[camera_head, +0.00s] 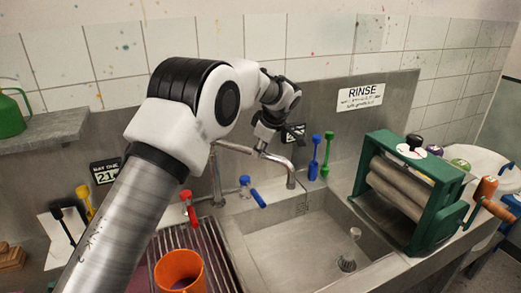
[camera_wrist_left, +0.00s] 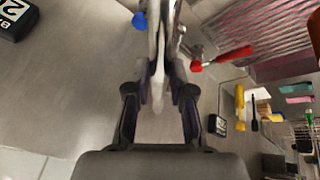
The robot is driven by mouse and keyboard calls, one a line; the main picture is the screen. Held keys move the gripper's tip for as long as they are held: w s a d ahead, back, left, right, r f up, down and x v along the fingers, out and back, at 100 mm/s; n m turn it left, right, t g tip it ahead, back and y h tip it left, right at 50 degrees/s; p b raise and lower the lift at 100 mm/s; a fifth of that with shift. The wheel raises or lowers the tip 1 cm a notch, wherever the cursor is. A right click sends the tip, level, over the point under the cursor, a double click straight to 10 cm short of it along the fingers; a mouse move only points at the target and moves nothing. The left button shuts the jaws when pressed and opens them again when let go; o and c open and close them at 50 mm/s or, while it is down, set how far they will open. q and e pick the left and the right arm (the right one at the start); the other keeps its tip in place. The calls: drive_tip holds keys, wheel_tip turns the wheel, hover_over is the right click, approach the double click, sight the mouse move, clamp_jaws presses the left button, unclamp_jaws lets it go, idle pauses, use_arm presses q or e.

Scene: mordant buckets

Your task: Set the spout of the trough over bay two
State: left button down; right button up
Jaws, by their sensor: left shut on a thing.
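The metal spout (camera_head: 280,160) of the trough rises at the back and bends toward the right, its downturned end over the back of the right-hand basin (camera_head: 290,245). My left gripper (camera_head: 262,142) is shut on the spout's arm, partly hidden by my own wrist. In the left wrist view the spout (camera_wrist_left: 159,65) runs between the fingers (camera_wrist_left: 158,95). A black sign reading bay one (camera_head: 105,171) is on the back wall at left. Another black sign (camera_head: 296,133) is partly hidden behind my wrist; in the left wrist view a sign shows a 2 (camera_wrist_left: 14,18). My right gripper is not in view.
A red-handled tap (camera_head: 188,207) and a blue-handled tap (camera_head: 256,197) flank the spout's base. An orange cup (camera_head: 179,271) stands on the slatted rack (camera_head: 217,255) at left. A green roller press (camera_head: 405,190) stands at right. Brushes (camera_head: 314,158) are at the back wall.

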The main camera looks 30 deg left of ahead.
use_arm(q)
drive_tip(key=shift+f, duration=0.2)
drive_tip(key=c, duration=1)
unclamp_jaws()
drive_tip(key=shift+a, duration=0.15)
drive_tip(key=shift+w+a+f, duration=0.1)
drive_tip(key=shift+a, duration=0.05)
drive_tip(key=v, duration=1.2)
drive_tip(key=shift+w, duration=0.1)
